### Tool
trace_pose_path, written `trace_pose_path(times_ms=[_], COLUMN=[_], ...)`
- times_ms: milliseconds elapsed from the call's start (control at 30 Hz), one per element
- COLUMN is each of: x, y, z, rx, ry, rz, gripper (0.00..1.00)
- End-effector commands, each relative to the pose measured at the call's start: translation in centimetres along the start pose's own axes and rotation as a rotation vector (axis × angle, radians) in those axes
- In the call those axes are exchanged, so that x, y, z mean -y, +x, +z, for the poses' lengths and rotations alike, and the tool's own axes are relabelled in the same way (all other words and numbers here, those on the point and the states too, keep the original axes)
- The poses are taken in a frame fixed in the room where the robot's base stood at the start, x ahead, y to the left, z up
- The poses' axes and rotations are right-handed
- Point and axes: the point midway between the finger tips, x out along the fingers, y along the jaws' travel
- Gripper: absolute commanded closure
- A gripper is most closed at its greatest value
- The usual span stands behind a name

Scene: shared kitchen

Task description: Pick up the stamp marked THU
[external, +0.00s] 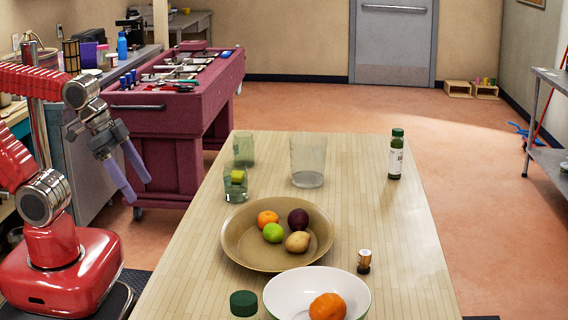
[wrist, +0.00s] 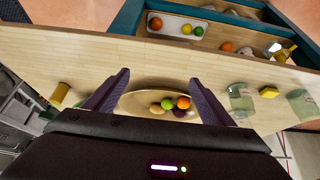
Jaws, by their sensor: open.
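My gripper (external: 138,190) is open and empty, left of the table and apart from the brown cylinder. In the wrist view its two fingers (wrist: 160,86) stand wide apart, with the fruit bowl seen between them.
The tan bowl (external: 238,255) holds several fruits at mid-table. A white bowl (external: 280,298) with an orange stands at the near edge. Glasses (external: 307,163) stand farther back, and a green-capped bottle (external: 396,158) stands at the back right. The table's right side is mostly clear.

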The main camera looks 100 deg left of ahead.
Motion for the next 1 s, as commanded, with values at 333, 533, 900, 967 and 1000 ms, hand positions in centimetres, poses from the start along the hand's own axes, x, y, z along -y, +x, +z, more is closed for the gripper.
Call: trace_pose_path(times_ms=[333,533,900,967,1000], x=[0.0,0.0,-0.3,-0.5,-0.8], y=[0.0,0.0,0.3,0.6,0.9], z=[0.0,0.0,-0.9,-1.7,-2.4], rx=[0.000,0.000,-0.012,-0.023,-0.034], ry=[0.000,0.000,0.004,0.008,0.010], rz=[0.000,0.000,0.008,0.016,0.023], gripper=[0.40,0.54,0.54,0.54,0.54])
